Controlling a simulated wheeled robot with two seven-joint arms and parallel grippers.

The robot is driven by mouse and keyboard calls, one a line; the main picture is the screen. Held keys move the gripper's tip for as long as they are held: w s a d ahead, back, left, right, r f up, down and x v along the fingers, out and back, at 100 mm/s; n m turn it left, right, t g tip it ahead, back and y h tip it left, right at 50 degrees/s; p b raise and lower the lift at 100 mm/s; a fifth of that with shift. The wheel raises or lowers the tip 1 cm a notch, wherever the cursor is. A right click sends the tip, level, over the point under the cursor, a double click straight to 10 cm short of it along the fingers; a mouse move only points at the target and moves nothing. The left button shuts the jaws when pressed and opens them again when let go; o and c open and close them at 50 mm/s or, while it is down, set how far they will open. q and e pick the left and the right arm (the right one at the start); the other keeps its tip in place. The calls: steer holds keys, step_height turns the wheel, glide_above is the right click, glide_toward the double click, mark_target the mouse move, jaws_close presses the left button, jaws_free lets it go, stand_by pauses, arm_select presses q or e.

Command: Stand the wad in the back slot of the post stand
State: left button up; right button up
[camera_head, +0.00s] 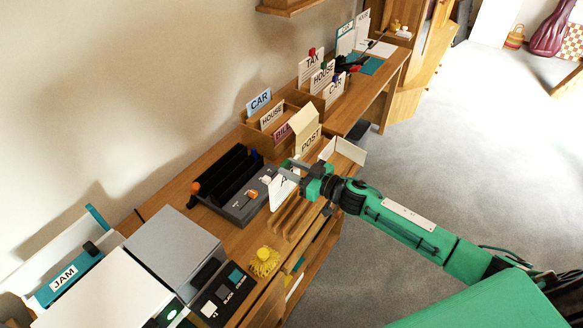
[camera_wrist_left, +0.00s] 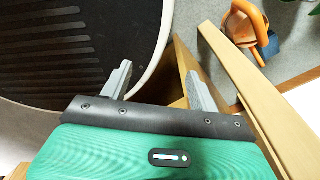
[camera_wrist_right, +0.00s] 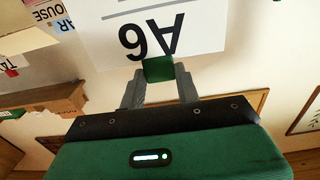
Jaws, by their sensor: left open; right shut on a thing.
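The wad (camera_head: 282,190) is a white card-like bundle with black lettering. In the right wrist view it shows "A6" upside down (camera_wrist_right: 185,30), with a green block (camera_wrist_right: 158,70) at its edge. My right gripper (camera_head: 303,174) is shut on it there and holds it roughly upright, over or at the slotted wooden rack that looks like the post stand (camera_head: 289,217). I cannot tell whether its lower edge is inside a slot. My left gripper (camera_wrist_left: 160,85) is open and empty; it is outside the head view.
A dark grey desk organiser (camera_head: 238,190) stands left of the rack. A yellow tufted thing (camera_head: 264,260) lies in front. White panels (camera_head: 343,152) stand at the rack's far end.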

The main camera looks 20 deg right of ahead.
mark_target(287, 189)
steer(key=shift+r, duration=0.15)
step_height(287, 189, down, 6)
steer(key=b, duration=0.3)
steer(key=shift+b, duration=0.35)
steer(key=shift+p, duration=0.75)
stand_by(1.4)
steer(key=shift+f+b, duration=1.25)
steer(key=shift+f, duration=0.75)
steer(key=o, duration=1.1)
steer(key=shift+o, duration=0.2)
steer(key=shift+s, duration=0.1)
